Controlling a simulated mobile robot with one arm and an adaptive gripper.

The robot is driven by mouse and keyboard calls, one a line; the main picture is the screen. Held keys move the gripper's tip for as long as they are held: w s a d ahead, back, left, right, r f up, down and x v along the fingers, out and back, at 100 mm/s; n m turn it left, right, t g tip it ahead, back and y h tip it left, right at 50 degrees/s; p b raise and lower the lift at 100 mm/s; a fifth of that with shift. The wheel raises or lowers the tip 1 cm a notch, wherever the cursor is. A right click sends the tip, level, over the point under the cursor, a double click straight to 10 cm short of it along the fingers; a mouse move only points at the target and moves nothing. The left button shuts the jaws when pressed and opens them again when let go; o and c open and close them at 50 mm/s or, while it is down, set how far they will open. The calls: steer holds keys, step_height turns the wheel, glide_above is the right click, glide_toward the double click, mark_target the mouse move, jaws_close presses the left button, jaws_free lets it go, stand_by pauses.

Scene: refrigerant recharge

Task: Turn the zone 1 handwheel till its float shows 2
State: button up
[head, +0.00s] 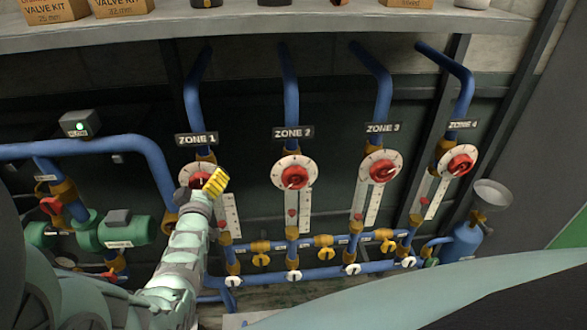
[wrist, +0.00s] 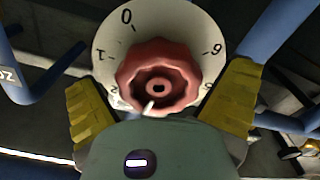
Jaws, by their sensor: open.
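The zone 1 handwheel (wrist: 158,72) is a red, lobed knob on a white numbered dial (wrist: 130,30) in the wrist view. A small white pointer shows at the wheel's lower edge. In the head view the handwheel (head: 190,176) is partly hidden behind my gripper (head: 215,181). My gripper also shows in the wrist view (wrist: 161,88), its yellow fingers spread on either side of the wheel with gaps, apparently not touching it. The zone 1 float gauge (head: 231,212) is a white scale right of my gripper; its float reading is too small to tell.
The zone 2 (head: 295,175), zone 3 (head: 381,170) and zone 4 (head: 461,164) handwheels stand to the right. A blue pipe (head: 100,146) and green pump (head: 125,231) lie left. A shelf (head: 300,32) runs above. A blue bottle (head: 462,244) stands at right.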

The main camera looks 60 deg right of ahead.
steer(key=shift+d, duration=0.1)
steer(key=shift+c, duration=0.2)
steer(key=c, duration=1.1)
